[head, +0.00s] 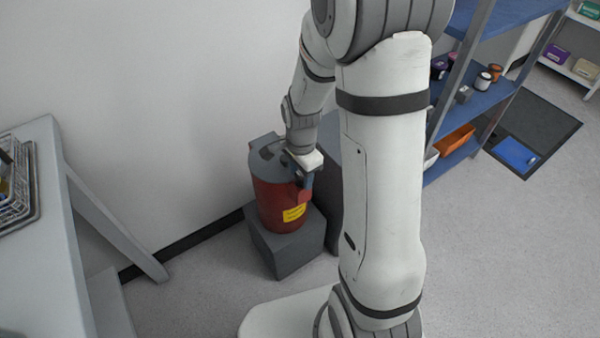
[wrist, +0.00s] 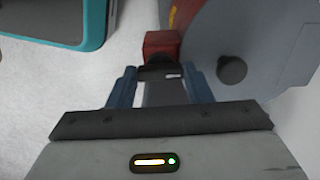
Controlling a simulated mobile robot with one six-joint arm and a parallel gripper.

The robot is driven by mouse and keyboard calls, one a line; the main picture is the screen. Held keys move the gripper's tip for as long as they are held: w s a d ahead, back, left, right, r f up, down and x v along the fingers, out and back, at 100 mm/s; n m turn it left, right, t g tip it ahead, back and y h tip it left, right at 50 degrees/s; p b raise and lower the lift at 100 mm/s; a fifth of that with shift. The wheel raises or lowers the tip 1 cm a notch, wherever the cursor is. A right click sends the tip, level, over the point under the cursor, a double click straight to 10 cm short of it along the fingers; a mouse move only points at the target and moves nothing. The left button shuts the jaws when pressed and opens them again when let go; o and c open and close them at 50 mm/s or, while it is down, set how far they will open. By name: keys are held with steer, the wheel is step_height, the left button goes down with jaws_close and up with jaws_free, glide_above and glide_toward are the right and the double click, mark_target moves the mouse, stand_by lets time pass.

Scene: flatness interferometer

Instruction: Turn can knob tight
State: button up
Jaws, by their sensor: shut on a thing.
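The can (head: 268,203) is red with a grey lid and a yellow label, and stands upright on a grey block. In the wrist view, its grey lid (wrist: 265,35) fills the upper right and carries a dark round stub (wrist: 231,70) to the right of my fingers. A red block (wrist: 161,45) sticks out at the can's side. My gripper (wrist: 160,78) is shut on a dark part at the near end of this block, which looks like the can knob (wrist: 158,72). The fingers partly hide it. In the head view, my gripper (head: 302,178) is at the can's right side.
The grey block (head: 285,250) stands near the wall, with a dark box (head: 328,190) close on the right. A grey table (head: 50,230) with a wire basket is at left. Blue shelves (head: 475,105) with small containers stand at right. Floor in front is clear.

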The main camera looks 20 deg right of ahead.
mark_target(301, 177)
steer(key=o, duration=1)
steer(key=shift+r+p, duration=1.05)
steer(key=shift+r, duration=2.9)
steer(key=shift+r, duration=0.1)
steer(key=s+r+n+t+p, duration=0.1)
steer(key=s+r+n+p, duration=0.3)
steer(key=r, duration=0.5)
steer(key=s+r+n+p, duration=0.5)
steer(key=r+p, duration=0.2)
steer(key=r, duration=0.3)
steer(key=s+r+n+t+p, duration=0.1)
steer(key=s+r+n+p, duration=0.4)
steer(key=r, duration=0.5)
steer(key=shift+s+r+t+p, duration=0.1)
steer(key=shift+r+t+p, duration=0.15)
steer(key=shift+p, duration=0.4)
